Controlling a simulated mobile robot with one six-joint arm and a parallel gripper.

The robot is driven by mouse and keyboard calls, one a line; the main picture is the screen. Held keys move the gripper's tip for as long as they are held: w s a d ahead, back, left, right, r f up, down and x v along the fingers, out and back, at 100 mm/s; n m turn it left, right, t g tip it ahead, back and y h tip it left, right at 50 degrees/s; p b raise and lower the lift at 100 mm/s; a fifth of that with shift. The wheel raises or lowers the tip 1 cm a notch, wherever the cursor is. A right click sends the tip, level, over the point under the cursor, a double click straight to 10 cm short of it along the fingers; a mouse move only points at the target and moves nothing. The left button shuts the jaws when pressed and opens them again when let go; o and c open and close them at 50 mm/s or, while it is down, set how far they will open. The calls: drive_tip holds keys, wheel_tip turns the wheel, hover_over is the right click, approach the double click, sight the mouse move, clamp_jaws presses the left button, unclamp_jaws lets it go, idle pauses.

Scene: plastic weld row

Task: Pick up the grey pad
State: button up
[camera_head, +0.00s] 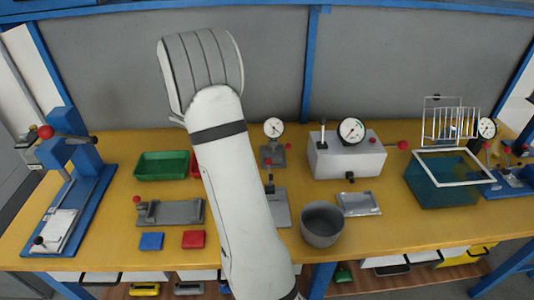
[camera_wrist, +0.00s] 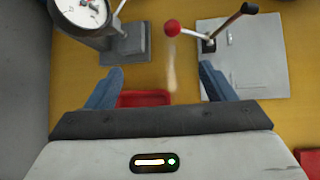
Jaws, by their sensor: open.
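I cannot pick out a separate grey pad with certainty in either view; my arm hides part of the bench in the head view. A blue pad (camera_head: 150,241) and a red pad (camera_head: 193,239) lie flat near the front edge, left of my arm. In the wrist view my gripper (camera_wrist: 162,68) is open, its two blue-grey fingers apart with nothing held between them. A red tray (camera_wrist: 145,99) shows low between the fingers, and a grey base plate (camera_wrist: 255,75) with a red-knobbed lever lies by the right finger. The head view does not show the fingers.
A gauge stand (camera_wrist: 125,45) stands close beyond the left finger. A grey pot (camera_head: 322,225), a shallow metal tray (camera_head: 358,204), a gauge box (camera_head: 347,157) and a teal tank (camera_head: 440,185) stand right of my arm. A green tray (camera_head: 162,166) and grey fixture (camera_head: 175,212) stand left.

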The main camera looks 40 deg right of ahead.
sight(272, 155)
drive_tip(key=d+f+n, duration=0.1)
drive_tip(key=d+f, duration=0.1)
drive_tip(key=d, duration=0.1)
drive_tip(key=d+f+h, duration=0.1)
drive_tip(key=d+f, duration=0.1)
drive_tip(key=d, duration=0.1)
drive_tip(key=w+d+f+n+g, duration=0.1)
drive_tip(key=d+f, duration=0.1)
drive_tip(key=d, duration=0.1)
drive_tip(key=shift+f+n+h, duration=0.15)
drive_tip(key=shift+n+h, duration=0.15)
drive_tip(key=x, duration=0.4)
drive_tip(key=w+p+x, duration=0.1)
drive_tip(key=shift+s+d+f, duration=0.15)
drive_tip(key=shift+d+f, duration=0.05)
drive_tip(key=shift+f, duration=0.4)
drive_tip(key=shift+c, duration=0.4)
drive_tip(key=c, duration=1.2)
drive_tip(key=shift+o, duration=0.2)
drive_tip(key=shift+r, duration=0.15)
